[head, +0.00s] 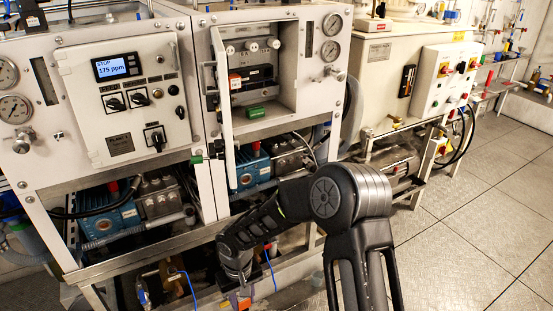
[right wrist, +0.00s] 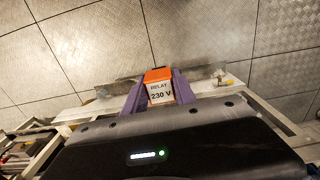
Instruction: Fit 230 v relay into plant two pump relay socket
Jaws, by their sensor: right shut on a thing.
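The 230 V relay (right wrist: 159,88), an orange block with a white face marked "RELAY 230 V", sits between the purple fingers of my right gripper (right wrist: 160,92) in the right wrist view. The gripper is shut on it. In the head view the relay shows as a small orange patch (head: 243,302) at the bottom edge, low in front of the frame and mostly cut off. The open control box (head: 258,55) of the second plant is above and behind it. Dark parts and a red-orange one show inside; I cannot tell which is the pump relay socket. My left gripper is out of view.
The open box's door (head: 229,130) stands edge-on at its left side. The left plant's panel (head: 125,90) is shut and reads "STOP 175 ppm". Blue pumps (head: 108,218) sit below. The tiled floor (head: 460,220) at right is clear.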

